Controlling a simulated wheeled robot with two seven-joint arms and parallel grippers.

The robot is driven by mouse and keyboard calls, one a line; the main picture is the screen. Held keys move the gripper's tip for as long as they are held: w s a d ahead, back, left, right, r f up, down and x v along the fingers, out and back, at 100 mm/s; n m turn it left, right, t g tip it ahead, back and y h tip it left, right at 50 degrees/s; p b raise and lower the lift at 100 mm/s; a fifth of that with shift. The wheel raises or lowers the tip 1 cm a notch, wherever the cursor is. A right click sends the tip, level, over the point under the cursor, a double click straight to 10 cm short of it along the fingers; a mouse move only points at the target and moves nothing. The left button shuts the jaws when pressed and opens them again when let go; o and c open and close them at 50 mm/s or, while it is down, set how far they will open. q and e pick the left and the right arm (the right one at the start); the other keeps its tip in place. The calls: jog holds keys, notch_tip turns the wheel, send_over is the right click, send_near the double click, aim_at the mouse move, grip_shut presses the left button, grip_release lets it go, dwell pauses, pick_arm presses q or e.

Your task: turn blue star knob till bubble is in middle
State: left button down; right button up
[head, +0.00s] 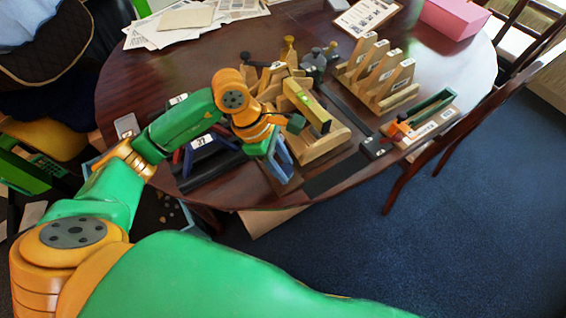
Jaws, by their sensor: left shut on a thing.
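My left gripper (277,152) reaches in from the left and is at the near end of a wooden fixture (318,143) on the table. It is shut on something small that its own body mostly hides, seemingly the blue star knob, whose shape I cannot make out. A slanted wooden beam (308,104) on the fixture carries a small yellow-green level vial (304,98). The bubble is too small to tell. A dark grey-green block (296,123) sits beside the beam, close to the gripper. My right gripper is out of view.
A slotted wooden rack (377,80) stands behind to the right. A labelled board with a green bar and orange piece (430,121) lies right of the fixture. A dark tray labelled 37 (205,160) is to the left. Papers and a pink box (453,17) lie at the back.

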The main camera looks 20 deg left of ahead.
pick_arm(q)
jog(key=shift+w+f+m+b, duration=0.15)
jog(key=shift+f+m+b, duration=0.15)
jog(key=shift+b, duration=0.25)
jog(key=shift+r+m, duration=0.15)
jog(key=shift+m, duration=0.15)
jog(key=shift+r, duration=0.2)
jog(key=shift+c, duration=2.3)
grip_release()
jog(key=v, duration=0.7)
jog(key=shift+b, duration=0.45)
